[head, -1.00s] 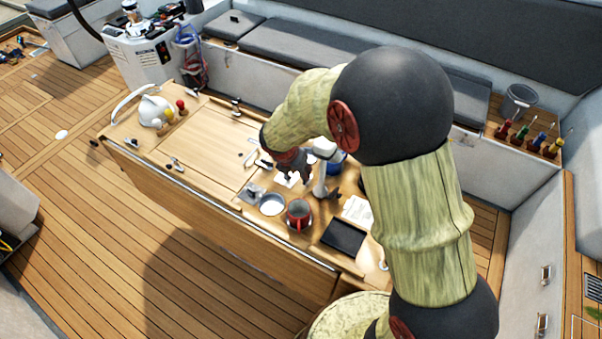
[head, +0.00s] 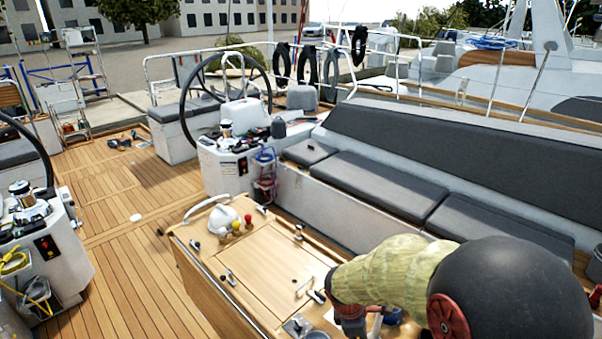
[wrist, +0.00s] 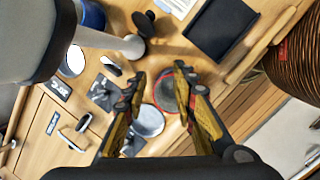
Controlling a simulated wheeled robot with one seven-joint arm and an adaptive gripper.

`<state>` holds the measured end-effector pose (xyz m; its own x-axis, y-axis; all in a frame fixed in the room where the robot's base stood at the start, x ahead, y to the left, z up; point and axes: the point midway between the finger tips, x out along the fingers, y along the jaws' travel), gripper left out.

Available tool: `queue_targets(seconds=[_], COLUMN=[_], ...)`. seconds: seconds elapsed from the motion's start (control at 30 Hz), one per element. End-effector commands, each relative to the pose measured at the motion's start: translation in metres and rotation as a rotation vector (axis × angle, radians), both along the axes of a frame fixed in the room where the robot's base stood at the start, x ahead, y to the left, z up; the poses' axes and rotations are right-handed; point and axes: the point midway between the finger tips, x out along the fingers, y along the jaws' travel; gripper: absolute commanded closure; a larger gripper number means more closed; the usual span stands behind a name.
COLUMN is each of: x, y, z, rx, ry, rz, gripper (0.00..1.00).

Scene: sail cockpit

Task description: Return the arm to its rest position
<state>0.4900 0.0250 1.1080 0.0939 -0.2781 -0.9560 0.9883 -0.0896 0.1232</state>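My arm reaches in from the lower right of the head view, with its forearm over the near end of the wooden cockpit table (head: 255,270). My gripper (wrist: 159,78) shows in the wrist view with its two yellow-and-black fingers spread apart and nothing held between them. It points down at the table top. A red-rimmed mug (wrist: 166,93) stands below, seen through the gap between the fingers. In the head view the fingertips are cut off or hidden at the bottom edge.
Near the gripper are a round pale dish (wrist: 148,121), a black tablet-like slab (wrist: 220,27) and a blue container (wrist: 91,14). A white helmet-like object (head: 222,219) sits at the table's far end. Cushioned benches (head: 385,187) run along the right. The deck (head: 120,235) on the left is largely clear.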

Motion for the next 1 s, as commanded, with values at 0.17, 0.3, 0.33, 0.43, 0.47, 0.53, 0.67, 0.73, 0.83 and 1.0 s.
queue_targets(seconds=[0.17, 0.3, 0.33, 0.43, 0.47, 0.53, 0.67, 0.73, 0.83, 1.0], x=[-0.061, -0.102, -0.11, -0.135, -0.142, -0.157, -0.179, -0.185, -0.19, -0.192], y=[-0.007, -0.008, -0.008, -0.008, -0.008, -0.008, -0.009, -0.012, -0.018, -0.023], z=[0.038, 0.06, 0.064, 0.074, 0.076, 0.081, 0.088, 0.093, 0.1, 0.104], rx=[0.123, 0.228, 0.253, 0.335, 0.36, 0.42, 0.53, 0.577, 0.625, 0.653], ry=[-0.122, -0.199, -0.214, -0.259, -0.272, -0.303, -0.371, -0.417, -0.48, -0.525], rz=[-0.584, -0.929, -0.989, -1.162, -1.205, -1.281, -1.339, -1.347, -1.349, -1.354], gripper=[0.73, 0.73, 0.73, 0.73, 0.73, 0.73, 0.73, 0.73, 0.73, 0.73])
